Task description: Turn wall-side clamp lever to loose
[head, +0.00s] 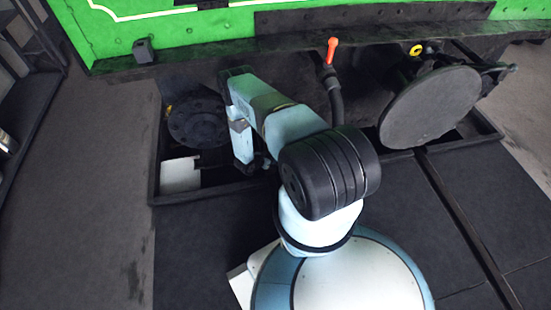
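The green steam tram (190,32) spans the top of the head view. A small orange-red lever (332,49) stands upright below its green side, on top of a dark hose. I cannot tell whether this or another part is the wall-side clamp lever. My arm reaches up and left, then bends down over the dark opening under the tram. My gripper (262,165) seems to be at the low end of that bend, partly hidden behind my arm. Its fingers are too small and covered to read. It is apart from the orange-red lever, lower and to its left.
A large grey round buffer disc (430,107) stands at the right, with a yellow ring (416,49) above it. A darker round buffer (198,120) is at the left. A white panel (180,174) lies in the framed opening. Dark shelving stands far left; floor beside it is clear.

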